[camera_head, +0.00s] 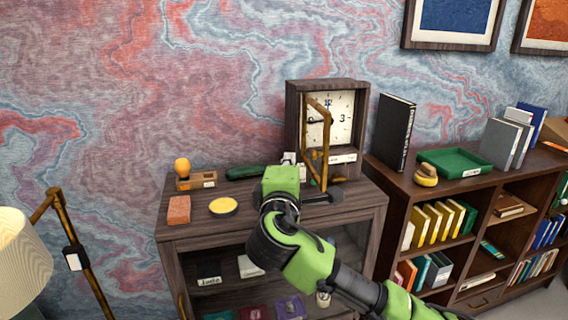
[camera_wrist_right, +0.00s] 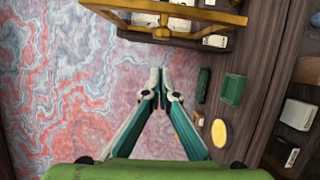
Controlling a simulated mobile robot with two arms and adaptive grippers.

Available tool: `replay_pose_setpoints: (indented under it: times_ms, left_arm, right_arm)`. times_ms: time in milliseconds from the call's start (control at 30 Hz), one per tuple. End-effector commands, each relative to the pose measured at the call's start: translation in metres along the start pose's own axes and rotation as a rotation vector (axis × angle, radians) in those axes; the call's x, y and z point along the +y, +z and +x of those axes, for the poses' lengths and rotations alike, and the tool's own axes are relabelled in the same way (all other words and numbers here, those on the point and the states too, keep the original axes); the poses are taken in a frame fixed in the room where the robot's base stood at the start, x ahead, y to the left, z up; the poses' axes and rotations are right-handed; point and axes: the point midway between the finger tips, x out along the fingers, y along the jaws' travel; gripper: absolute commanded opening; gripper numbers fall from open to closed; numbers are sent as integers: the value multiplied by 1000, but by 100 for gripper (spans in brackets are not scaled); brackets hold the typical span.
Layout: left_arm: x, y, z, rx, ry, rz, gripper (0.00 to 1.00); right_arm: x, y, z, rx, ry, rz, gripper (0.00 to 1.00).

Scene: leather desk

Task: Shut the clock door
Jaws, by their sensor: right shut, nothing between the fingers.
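The clock (camera_head: 345,120) has a dark wooden case and a white dial, and stands on the cabinet against the wall. Its door (camera_head: 328,150) is a gold-coloured frame that stands open, swung out from the case's left side. The gold frame also shows at the top of the right wrist view (camera_wrist_right: 190,13). My right gripper (camera_head: 291,160) is just left of the door in the head view, with its fingers partly hidden by its green body. In the right wrist view its fingertips (camera_wrist_right: 161,78) are together and empty, apart from the frame. My left gripper is not in view.
On the cabinet top (camera_head: 200,236) are a yellow disc (camera_head: 223,206), an orange block (camera_head: 179,210) and a dark green object (camera_head: 245,172). A shelf at right bears a black book (camera_head: 396,132) and a green tray (camera_head: 455,164). A lamp (camera_head: 22,262) stands at left.

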Motion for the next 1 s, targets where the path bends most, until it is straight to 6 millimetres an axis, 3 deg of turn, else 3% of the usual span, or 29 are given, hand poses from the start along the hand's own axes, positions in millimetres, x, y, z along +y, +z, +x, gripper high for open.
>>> replay_pose_setpoints:
  times_ms: [200,767,1000]
  left_arm:
    - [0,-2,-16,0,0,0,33]
    - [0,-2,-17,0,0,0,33]
    - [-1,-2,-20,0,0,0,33]
  right_arm:
    - [1,26,5,-1,-1,-2,0]
    - [-1,34,6,3,-1,-1,0]
    - [-2,53,7,39,0,-1,0]
